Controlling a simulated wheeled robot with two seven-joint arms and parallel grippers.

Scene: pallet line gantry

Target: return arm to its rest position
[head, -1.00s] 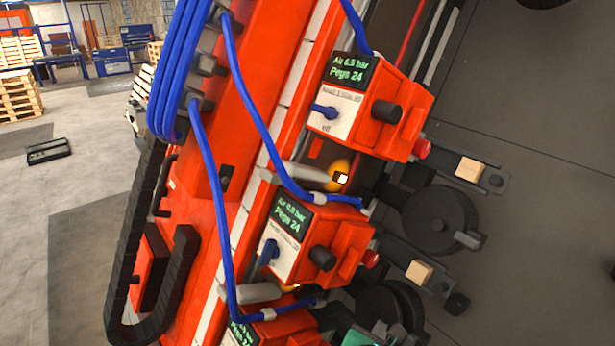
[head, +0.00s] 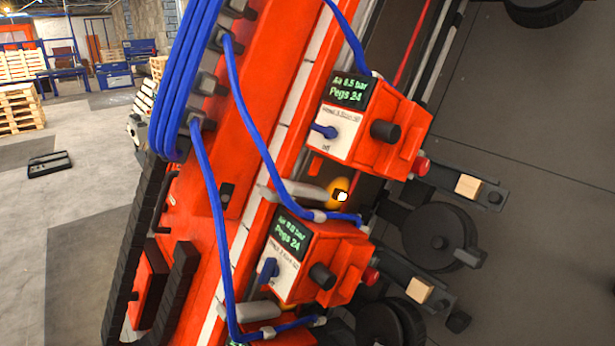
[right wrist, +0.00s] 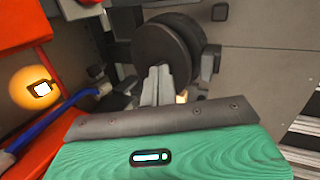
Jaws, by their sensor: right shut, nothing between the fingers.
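My right gripper (right wrist: 157,86) shows in the right wrist view with its two grey fingers closed together and nothing between them. The fingertips point toward a black wheel (right wrist: 168,50); I cannot tell the gap between them. The green part with a small lit display in the foreground is mine. Neither of my grippers shows in the head view now, and my left gripper is out of both current views.
An orange gantry beam (head: 205,170) fills the middle of the head view. It carries orange peg units, an upper (head: 372,125) and a lower (head: 312,258), with blue hoses (head: 243,110). Black wheels (head: 437,236) stand right of them.

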